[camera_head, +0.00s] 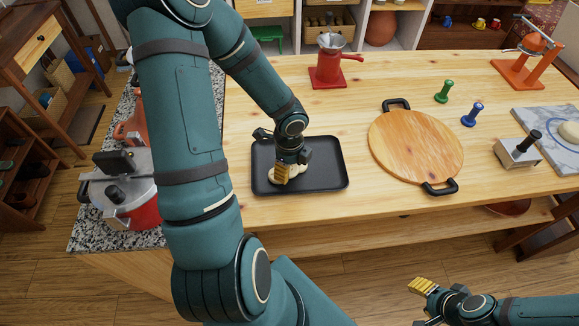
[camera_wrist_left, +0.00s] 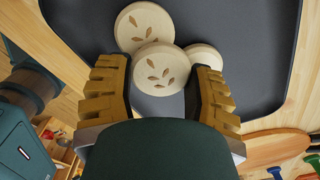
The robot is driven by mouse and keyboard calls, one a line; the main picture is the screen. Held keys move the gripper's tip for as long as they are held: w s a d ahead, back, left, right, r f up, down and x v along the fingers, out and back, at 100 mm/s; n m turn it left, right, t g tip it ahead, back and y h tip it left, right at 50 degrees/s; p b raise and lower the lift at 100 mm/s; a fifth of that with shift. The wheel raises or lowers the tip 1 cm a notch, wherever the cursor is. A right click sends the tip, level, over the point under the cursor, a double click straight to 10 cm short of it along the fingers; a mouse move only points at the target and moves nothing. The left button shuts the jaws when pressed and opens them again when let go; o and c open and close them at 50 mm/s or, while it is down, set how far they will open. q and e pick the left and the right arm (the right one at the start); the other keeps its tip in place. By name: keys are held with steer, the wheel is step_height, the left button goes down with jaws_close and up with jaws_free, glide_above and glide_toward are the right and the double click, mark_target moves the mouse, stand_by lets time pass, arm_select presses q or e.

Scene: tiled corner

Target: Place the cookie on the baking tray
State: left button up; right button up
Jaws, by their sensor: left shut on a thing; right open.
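The black baking tray (camera_head: 325,175) lies on the wooden table. My left gripper (camera_head: 281,173) points down over the tray's left part, shut on a pale round cookie with a leaf pattern (camera_wrist_left: 160,70). In the left wrist view this cookie sits between the yellow fingers and overlaps two similar cookies, one at the upper left (camera_wrist_left: 143,24) and one at the right (camera_wrist_left: 207,55). I cannot tell whether the held cookie touches them or the tray. In the head view the gripper partly hides the cookies. My right gripper (camera_head: 422,287) is open, low in front of the table.
A round wooden board with black handles (camera_head: 415,146) lies right of the tray. Beyond it are green (camera_head: 443,92) and blue (camera_head: 472,115) pegs, a metal press (camera_head: 518,152) and a marble slab (camera_head: 553,125). A red grinder (camera_head: 330,70) stands behind the tray.

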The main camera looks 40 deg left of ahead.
arm_select(q)
steer(key=shift+f+b, duration=0.35)
steer(key=shift+f, duration=0.1)
steer(key=o, duration=1)
steer(key=shift+c, duration=0.2)
steer(key=shift+r, duration=0.1)
steer(key=shift+r+p, duration=0.5)
steer(key=shift+p, duration=0.1)
step_height(320, 180, up, 12)
steer(key=p, duration=0.4)
steer(key=shift+f, duration=0.1)
